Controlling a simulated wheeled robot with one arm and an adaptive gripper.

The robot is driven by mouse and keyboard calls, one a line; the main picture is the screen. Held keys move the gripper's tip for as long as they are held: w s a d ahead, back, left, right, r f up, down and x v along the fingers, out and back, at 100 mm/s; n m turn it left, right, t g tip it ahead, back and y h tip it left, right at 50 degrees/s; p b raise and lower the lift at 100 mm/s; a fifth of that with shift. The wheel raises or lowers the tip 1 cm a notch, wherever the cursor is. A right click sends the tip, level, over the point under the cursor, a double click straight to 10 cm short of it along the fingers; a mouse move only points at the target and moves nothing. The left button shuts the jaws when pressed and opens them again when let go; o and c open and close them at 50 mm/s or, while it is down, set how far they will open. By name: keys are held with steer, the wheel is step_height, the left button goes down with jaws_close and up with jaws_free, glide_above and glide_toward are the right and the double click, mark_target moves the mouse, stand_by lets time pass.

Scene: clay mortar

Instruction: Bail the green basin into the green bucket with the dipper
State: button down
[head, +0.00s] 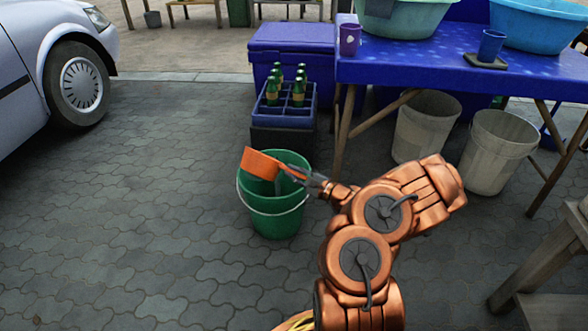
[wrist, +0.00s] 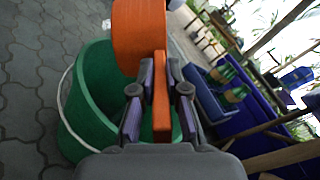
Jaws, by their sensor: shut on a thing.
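The orange dipper (head: 262,164) is in my gripper (head: 300,176), which is shut on its handle. The dipper is tilted over the green bucket (head: 275,218), with its cup above the bucket's mouth. In the wrist view the dipper's handle (wrist: 161,95) lies between the fingers (wrist: 160,100) and its cup (wrist: 138,28) hangs past the rim of the bucket (wrist: 82,105). The bucket stands upright on the paving. The green basin (head: 405,22) sits on the blue table at the top, cut off by the picture's edge; its contents are hidden.
The blue table (head: 420,72) also bears a purple cup (head: 350,40), a blue cup (head: 491,46) and a blue basin (head: 540,28). A bottle crate (head: 285,105) stands behind the bucket. Two pale buckets (head: 425,128) sit below the table. Paving left of the bucket is clear.

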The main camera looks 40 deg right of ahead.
steer(key=shift+w+d+r+m+p, duration=0.1)
steer(key=shift+d+r+m+p, duration=0.1)
steer(key=shift+r+m+p, duration=0.85)
steer(key=shift+w+d+r+m+p, duration=0.1)
steer(key=shift+w+d+m+p, duration=0.15)
steer(key=shift+d+m+p, duration=0.65)
steer(key=shift+w+d+f+m+p, duration=0.15)
steer(key=shift+d+m+p, duration=0.25)
steer(key=shift+m, duration=0.95)
steer(key=shift+w+d+r+m+p, duration=0.15)
steer(key=shift+w+d+m+p, duration=0.15)
steer(key=shift+d+m+p, duration=0.6)
steer(key=shift+a, duration=0.3)
steer(key=shift+r, duration=0.1)
